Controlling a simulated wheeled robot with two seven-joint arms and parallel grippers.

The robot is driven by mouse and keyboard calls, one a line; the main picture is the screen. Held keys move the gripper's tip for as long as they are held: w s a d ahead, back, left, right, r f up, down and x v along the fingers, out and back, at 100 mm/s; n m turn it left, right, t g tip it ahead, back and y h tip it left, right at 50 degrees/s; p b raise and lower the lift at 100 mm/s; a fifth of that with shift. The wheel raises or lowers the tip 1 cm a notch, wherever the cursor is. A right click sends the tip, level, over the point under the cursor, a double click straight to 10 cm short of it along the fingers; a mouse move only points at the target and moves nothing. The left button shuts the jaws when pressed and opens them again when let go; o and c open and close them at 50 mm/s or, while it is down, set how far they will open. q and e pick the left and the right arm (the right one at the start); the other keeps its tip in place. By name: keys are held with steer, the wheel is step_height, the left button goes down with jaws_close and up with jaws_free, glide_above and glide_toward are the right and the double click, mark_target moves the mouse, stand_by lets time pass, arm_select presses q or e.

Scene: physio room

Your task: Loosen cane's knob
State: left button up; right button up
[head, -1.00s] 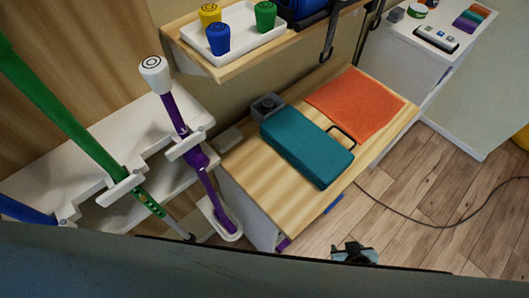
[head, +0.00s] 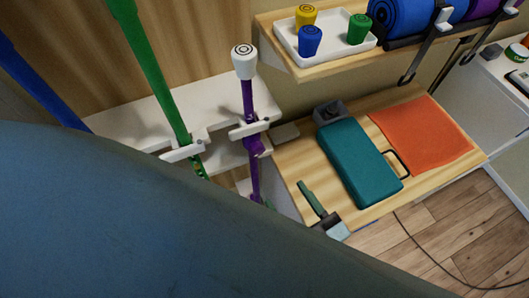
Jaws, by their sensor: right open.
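The purple cane (head: 248,100) stands nearly upright in a white rack, held at a white clip (head: 249,127). A white round knob (head: 244,62) with a dark ring mark sits on its top. The cane's lower end is hidden behind my own body. My right gripper (head: 322,212) is open and empty over the front left of the wooden table, to the right of and below the knob, well apart from the cane. My left gripper is not in view.
A green cane (head: 150,70) and a blue cane (head: 35,80) stand left. A white tray (head: 290,45) with yellow, blue and green knobs is on the shelf. A teal block (head: 358,163) and orange cloth (head: 422,138) lie on the table (head: 290,160).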

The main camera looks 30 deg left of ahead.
mark_target(260, 153)
steer(key=x, duration=1.1)
steer(key=shift+w+a+b, duration=0.1)
steer(key=shift+w+b, duration=0.1)
steer(key=shift+b, duration=0.15)
steer(key=shift+c, duration=0.3)
